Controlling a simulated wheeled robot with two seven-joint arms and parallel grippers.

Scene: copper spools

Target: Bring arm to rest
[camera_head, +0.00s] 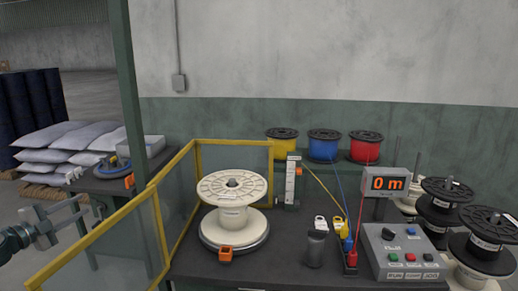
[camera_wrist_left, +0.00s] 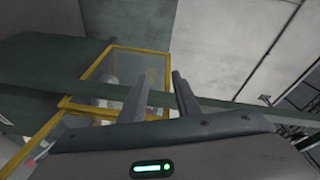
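My left gripper (camera_head: 80,207) is at the left edge of the head view, outside the yellow-framed guard and away from the bench. In the left wrist view its two fingers (camera_wrist_left: 161,80) stand apart with nothing between them. It is open and empty. My right arm and gripper are not in view. A cream spool (camera_head: 232,188) sits on a round base on the dark bench (camera_head: 285,262).
The yellow-framed guard (camera_head: 157,222) stands between my left gripper and the bench. A green post (camera_head: 131,110) rises behind it. A control box (camera_head: 403,252), a red counter display (camera_head: 385,184) and black spools (camera_head: 486,240) are at the right. Yellow, blue (camera_head: 324,145) and red spools stand at the back.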

